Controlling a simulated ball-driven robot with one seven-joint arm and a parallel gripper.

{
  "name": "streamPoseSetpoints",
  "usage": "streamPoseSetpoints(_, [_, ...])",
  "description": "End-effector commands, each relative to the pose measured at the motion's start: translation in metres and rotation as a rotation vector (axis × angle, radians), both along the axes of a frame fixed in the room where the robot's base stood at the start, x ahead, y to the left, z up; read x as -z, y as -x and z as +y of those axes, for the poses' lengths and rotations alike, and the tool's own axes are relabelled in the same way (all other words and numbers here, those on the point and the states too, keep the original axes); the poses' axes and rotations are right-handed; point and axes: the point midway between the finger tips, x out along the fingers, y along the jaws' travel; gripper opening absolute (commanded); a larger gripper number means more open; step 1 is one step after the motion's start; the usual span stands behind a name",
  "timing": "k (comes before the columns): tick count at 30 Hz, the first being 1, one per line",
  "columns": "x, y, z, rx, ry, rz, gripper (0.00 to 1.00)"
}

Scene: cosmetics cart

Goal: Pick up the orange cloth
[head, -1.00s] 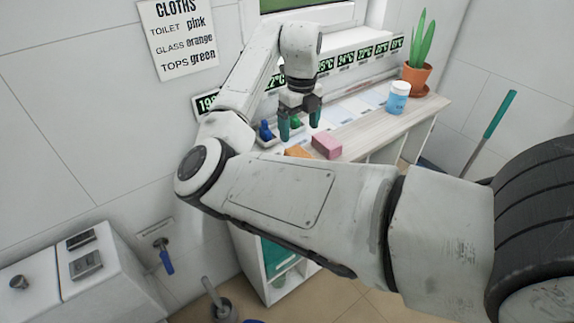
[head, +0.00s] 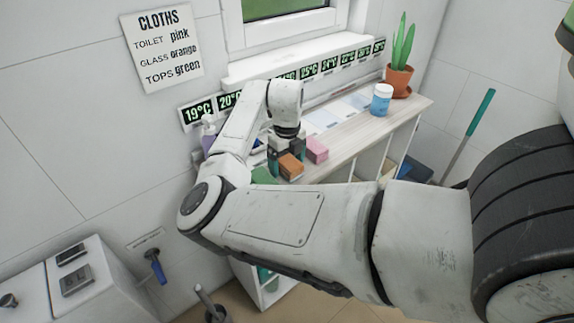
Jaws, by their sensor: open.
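The orange cloth (head: 290,167) is a small folded block on the shelf top, left of the pink cloth (head: 316,150). My gripper (head: 287,158) is lowered over the shelf at the orange cloth, pointing down. Its dark teal-tipped fingers are apart, one showing at the cloth's left side. My wrist hides part of the far side, so I cannot tell whether the fingers touch the cloth. A green cloth (head: 263,176) shows partly at the left, behind my arm.
A blue-and-white tub (head: 381,99) and a potted plant (head: 399,80) stand at the shelf's far right end. A purple bottle (head: 208,138) is at the left. The wall sign (head: 162,45) lists glass as orange. The shelf's right half (head: 350,135) is mostly clear.

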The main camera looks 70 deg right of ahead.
Motion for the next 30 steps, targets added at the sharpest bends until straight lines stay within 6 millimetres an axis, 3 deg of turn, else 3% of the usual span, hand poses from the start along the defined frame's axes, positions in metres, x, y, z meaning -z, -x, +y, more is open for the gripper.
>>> streamPoseSetpoints(4, [-0.0001,-0.0002,0.0000,0.000,0.000,0.000,0.89])
streamPoseSetpoints(23, [-0.0007,-0.0003,-0.0002,-0.001,0.001,-0.001,0.29])
streamPoseSetpoints(30, [-0.0021,-0.0003,-0.0002,0.000,0.001,-0.001,0.29])
